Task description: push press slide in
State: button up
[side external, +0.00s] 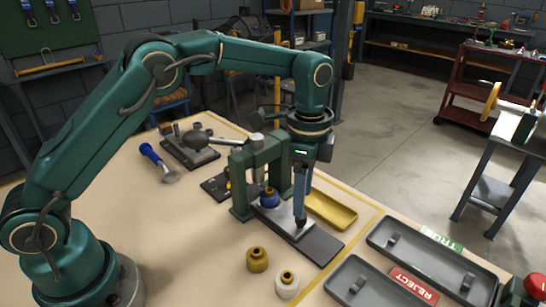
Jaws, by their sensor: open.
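The press (241,184) is a green frame with an upright ram and a lever ending in a dark knob. Its slide (287,224) is a light grey plate running out from under the frame along a darker base strip (322,246). My gripper (301,222) points straight down at the slide's outer end, to the right of the blue part. It is open and holds nothing visible. I cannot tell whether its tips touch the slide.
A brass part (257,260) and a white part (287,285) stand in front of the press. A yellow tray (331,210) lies behind the slide. A blue-handled tool (158,161) lies at left.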

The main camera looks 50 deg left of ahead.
aim_at(282, 209)
jog(key=shift+f, duration=2.3)
grip_shut()
jog(key=shift+r, duration=0.1)
